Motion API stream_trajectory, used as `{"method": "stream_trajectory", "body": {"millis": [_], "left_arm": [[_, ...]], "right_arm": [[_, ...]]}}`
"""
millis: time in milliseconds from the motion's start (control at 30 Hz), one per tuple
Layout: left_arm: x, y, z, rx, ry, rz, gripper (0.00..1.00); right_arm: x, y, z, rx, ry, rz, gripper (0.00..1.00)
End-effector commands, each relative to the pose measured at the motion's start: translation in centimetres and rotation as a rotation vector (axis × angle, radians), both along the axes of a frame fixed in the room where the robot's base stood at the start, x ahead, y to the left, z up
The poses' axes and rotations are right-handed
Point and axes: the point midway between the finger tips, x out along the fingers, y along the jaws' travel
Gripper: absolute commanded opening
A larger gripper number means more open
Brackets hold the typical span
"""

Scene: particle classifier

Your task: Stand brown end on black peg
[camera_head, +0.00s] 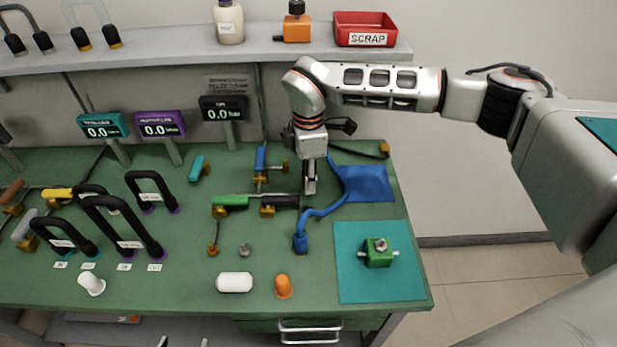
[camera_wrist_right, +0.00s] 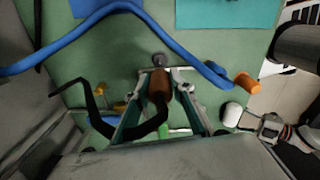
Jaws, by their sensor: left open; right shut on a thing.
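My right gripper (camera_head: 309,190) points down over the back middle of the green bench. In the right wrist view it is shut on a brown end (camera_wrist_right: 158,84), with a curved black length (camera_wrist_right: 95,112) beside it. A dark round stub (camera_wrist_right: 158,60) shows just past the brown end; I cannot tell if it is the black peg or if they touch. In the head view the brown end is not clear at the gripper tips. My left gripper (camera_head: 183,342) shows only its two fingertips at the bottom edge, apart and empty.
Green-handled (camera_head: 231,201) and blue-handled (camera_head: 260,159) valves stand close to my right gripper. A blue hose (camera_head: 318,211) and blue bag (camera_head: 368,183) lie to its right. A white bottle (camera_head: 234,283), orange cap (camera_head: 283,287) and teal mat (camera_head: 350,287) lie in front. Black hose loops (camera_head: 125,222) stand left.

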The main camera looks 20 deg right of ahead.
Motion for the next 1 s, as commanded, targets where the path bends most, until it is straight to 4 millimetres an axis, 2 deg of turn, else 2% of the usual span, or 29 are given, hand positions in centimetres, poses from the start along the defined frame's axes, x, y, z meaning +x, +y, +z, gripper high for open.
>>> {"method": "stream_trajectory", "body": {"millis": [200, 633, 800, 1000], "left_arm": [[0.2, -0.4, -0.5, -0.006, -0.009, -0.007, 0.59], [1.2, -2.1, -0.6, -0.026, -0.056, -0.043, 0.59], [1.3, -1.9, -1.3, -0.024, -0.058, -0.04, 0.59], [1.1, -1.7, -1.9, -0.021, -0.051, -0.038, 0.59]], "right_arm": [[0.0, 0.0, -0.2, 0.0, -0.001, -0.042, 0.02], [0.0, 0.0, -4.0, 0.0, 0.0, -0.039, 0.02], [0.0, 0.0, -5.3, 0.0, 0.0, -0.039, 0.02], [0.0, 0.0, -5.8, 0.0, 0.0, -0.038, 0.02]]}}
